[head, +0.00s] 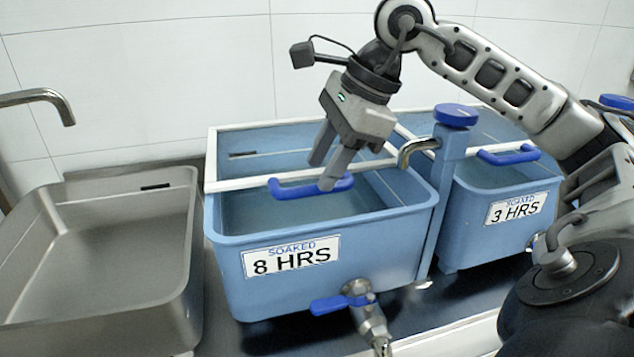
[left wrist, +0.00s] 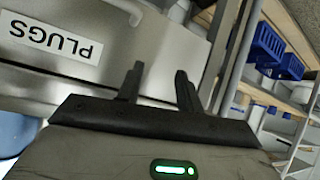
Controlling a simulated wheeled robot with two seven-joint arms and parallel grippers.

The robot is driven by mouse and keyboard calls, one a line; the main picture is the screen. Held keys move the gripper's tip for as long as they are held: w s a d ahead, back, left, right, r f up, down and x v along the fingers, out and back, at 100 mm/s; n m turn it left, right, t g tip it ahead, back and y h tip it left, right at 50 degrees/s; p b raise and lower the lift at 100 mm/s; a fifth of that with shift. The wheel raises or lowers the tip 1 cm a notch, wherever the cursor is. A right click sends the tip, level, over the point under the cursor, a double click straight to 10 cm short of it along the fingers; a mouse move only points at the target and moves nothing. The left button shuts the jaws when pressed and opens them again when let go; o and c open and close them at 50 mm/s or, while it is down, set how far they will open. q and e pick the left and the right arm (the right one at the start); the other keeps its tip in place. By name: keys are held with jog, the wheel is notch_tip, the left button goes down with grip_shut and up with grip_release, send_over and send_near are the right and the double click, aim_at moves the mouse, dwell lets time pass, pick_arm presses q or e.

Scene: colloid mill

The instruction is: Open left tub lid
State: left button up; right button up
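The left tub (head: 330,238) is blue, with a label reading "SOAKED 8 HRS" on its front. Its lid looks clear with a white frame (head: 245,184) and carries a blue bar handle (head: 290,191) near the front. My right gripper (head: 323,176) is over this handle, fingers pointing down and apart. One fingertip overlaps the handle's right part; the other is behind it. I cannot tell whether they touch it. My left gripper (left wrist: 160,84) shows only in the left wrist view, open with nothing between its fingers.
A steel sink (head: 90,260) is at left. A blue-handled valve (head: 345,300) sticks out in front. The left wrist view shows a "PLUGS" label (left wrist: 55,38) and blue baskets (left wrist: 275,52).

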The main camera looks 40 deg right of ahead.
aim_at(312, 185)
jog(key=shift+x, duration=1.5)
jog(key=shift+c, duration=0.4)
jog(key=shift+r, duration=0.1)
grip_shut()
